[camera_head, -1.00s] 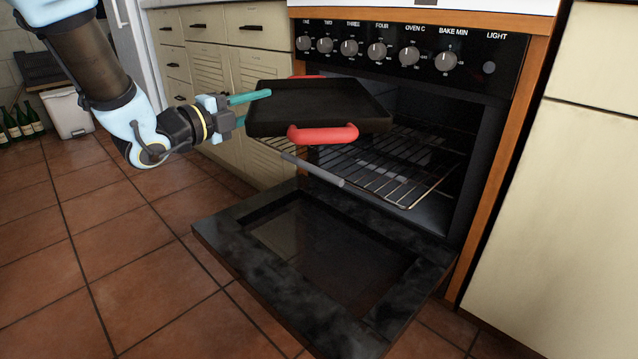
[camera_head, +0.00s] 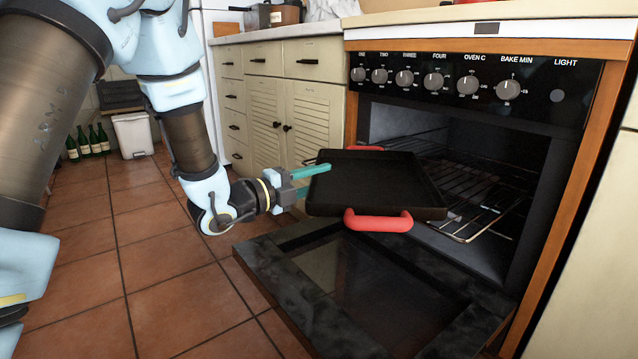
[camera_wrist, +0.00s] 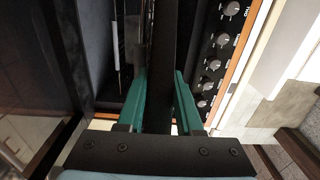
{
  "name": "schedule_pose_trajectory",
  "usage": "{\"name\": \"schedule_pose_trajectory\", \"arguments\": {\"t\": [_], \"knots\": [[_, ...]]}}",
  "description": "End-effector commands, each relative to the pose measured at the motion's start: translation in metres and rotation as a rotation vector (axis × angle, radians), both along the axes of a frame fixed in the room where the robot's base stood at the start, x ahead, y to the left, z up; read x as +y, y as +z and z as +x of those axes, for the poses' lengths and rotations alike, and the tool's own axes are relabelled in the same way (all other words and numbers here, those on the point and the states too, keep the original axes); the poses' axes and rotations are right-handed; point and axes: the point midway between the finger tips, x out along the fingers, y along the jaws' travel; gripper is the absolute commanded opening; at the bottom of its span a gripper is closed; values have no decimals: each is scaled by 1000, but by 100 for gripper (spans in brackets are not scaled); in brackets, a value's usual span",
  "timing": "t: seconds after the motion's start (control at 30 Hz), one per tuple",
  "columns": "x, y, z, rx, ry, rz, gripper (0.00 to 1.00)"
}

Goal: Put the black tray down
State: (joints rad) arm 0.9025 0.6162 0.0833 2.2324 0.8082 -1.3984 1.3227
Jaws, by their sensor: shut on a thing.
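The black tray (camera_head: 375,180) is a shallow rectangular pan with red handles (camera_head: 378,221) on its near and far sides. My gripper (camera_head: 312,180) has teal fingers shut on the tray's left edge. The tray is held in the air, roughly level, in front of the oven opening and above the lowered oven door (camera_head: 290,275). In the wrist view the tray (camera_wrist: 163,60) shows as a dark strip edge-on between the two teal fingers (camera_wrist: 162,95). The underside of the tray is hidden in the head view.
The oven (camera_head: 545,150) is open, with wire racks (camera_head: 465,205) inside. Cream cabinets (camera_head: 290,105) stand to the left, with a counter above. Green bottles (camera_head: 90,142) and a white bin (camera_head: 132,135) stand at the back left. The tiled floor (camera_head: 150,250) at left is clear.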

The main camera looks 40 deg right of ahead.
Motion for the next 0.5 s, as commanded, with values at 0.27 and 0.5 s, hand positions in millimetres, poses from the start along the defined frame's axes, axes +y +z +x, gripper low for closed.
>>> {"name": "schedule_pose_trajectory", "arguments": {"t": [0.27,0.5], "knots": [[-1,1,0,-1,0,-6,0],[-1,-5,0,-1,0,-6,0]]}}
